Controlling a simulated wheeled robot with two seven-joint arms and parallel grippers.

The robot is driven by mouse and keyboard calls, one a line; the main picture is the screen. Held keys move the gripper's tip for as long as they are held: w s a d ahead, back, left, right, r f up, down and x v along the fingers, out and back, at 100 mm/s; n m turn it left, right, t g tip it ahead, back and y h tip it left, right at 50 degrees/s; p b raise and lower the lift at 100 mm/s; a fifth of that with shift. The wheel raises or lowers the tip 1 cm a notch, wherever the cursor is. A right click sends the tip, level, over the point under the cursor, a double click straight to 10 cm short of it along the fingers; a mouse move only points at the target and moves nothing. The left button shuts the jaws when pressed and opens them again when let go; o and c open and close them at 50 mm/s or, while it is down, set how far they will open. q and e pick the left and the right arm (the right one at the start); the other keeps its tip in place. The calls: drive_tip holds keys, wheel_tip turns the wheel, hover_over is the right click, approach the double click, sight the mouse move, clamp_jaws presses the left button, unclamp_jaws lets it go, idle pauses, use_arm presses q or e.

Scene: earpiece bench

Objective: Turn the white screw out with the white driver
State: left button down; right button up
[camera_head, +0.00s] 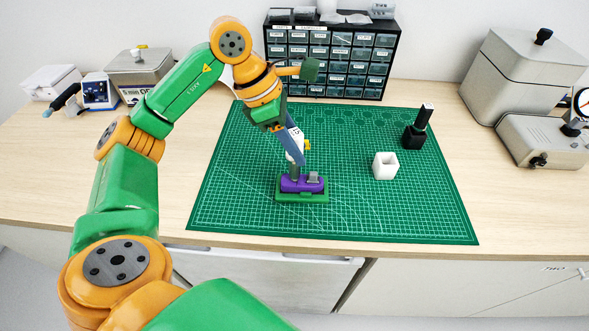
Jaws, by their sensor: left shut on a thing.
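My left gripper (287,148) reaches down over the mat and is shut on the white driver (294,134). Much of the driver is hidden by the blue-grey fingers. The driver's lower end is over the left part of a purple earpiece body (290,184); whether its tip touches a screw I cannot tell. The purple piece sits in a green fixture (303,198) near the front of the mat. The white screw cannot be made out. My right gripper is not in view.
On the green mat (240,200), a white open-topped holder (385,166) stands empty to the right. Behind it a black holder (413,138) carries a black driver (424,115). A drawer cabinet (330,60) stands at the back. The mat's right front is clear.

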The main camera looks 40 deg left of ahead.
use_arm(q)
drive_tip(key=shift+d+r+m, duration=0.1)
drive_tip(key=shift+r+m, duration=0.15)
drive_tip(key=shift+m, duration=0.45)
drive_tip(key=shift+f+g, duration=0.2)
drive_tip(key=shift+g, duration=0.1)
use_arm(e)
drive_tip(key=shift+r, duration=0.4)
use_arm(q)
drive_tip(key=shift+f+b, duration=0.5)
drive_tip(key=shift+f, duration=0.1)
drive_tip(key=shift+r, duration=0.1)
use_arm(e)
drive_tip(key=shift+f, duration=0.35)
use_arm(q)
drive_tip(key=shift+f+n+t+b, duration=0.2)
drive_tip(key=shift+n+t+b, duration=0.2)
drive_tip(key=shift+n, duration=0.4)
drive_tip(key=shift+r+n+t+y, duration=0.1)
drive_tip(key=shift+n+t+y, duration=0.2)
drive_tip(key=shift+n, duration=0.6)
drive_tip(key=shift+r+n, duration=0.15)
drive_tip(key=shift+n, duration=0.45)
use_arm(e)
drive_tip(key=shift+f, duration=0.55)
